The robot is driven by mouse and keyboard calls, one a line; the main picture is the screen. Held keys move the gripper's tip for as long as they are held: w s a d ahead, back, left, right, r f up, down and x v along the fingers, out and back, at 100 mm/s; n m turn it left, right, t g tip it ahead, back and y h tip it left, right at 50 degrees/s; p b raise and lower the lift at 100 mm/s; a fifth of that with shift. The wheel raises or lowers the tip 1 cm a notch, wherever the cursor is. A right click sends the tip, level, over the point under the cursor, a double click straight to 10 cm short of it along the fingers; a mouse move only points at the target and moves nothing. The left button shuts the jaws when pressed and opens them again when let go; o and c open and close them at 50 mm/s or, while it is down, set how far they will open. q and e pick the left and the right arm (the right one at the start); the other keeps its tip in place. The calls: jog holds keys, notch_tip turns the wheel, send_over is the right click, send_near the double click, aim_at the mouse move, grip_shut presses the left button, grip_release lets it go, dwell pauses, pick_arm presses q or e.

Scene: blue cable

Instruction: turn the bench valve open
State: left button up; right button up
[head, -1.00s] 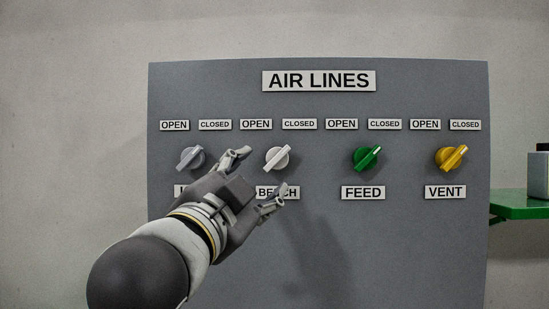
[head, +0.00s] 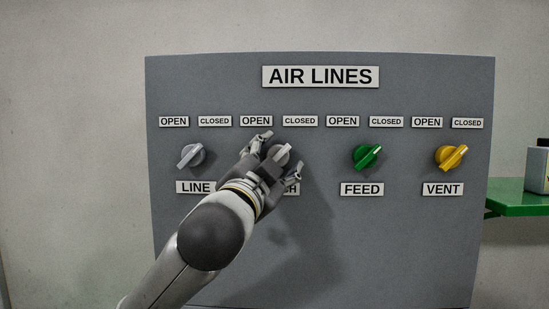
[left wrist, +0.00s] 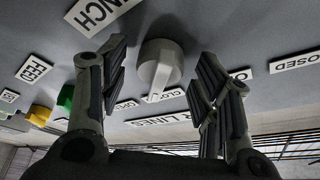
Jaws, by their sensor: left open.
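The bench valve is a white knob (head: 281,154) on the grey panel, with its raised grip tilted up and right toward the CLOSED label (head: 299,121). Its OPEN label (head: 256,121) is up and left. My left gripper (head: 281,151) is open, one finger above left of the knob and the other to its right. In the left wrist view the knob (left wrist: 160,66) shows between the two spread fingers, with gaps on both sides. The BENCH label (head: 292,189) is partly hidden by my gripper. My right gripper is not in view.
On the same panel (head: 390,250) are a grey LINE knob (head: 190,156), a green FEED knob (head: 367,157) and a yellow VENT knob (head: 450,157). The lower panel is bare.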

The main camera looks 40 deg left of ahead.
pick_arm(q)
jog(key=shift+c, duration=0.5)
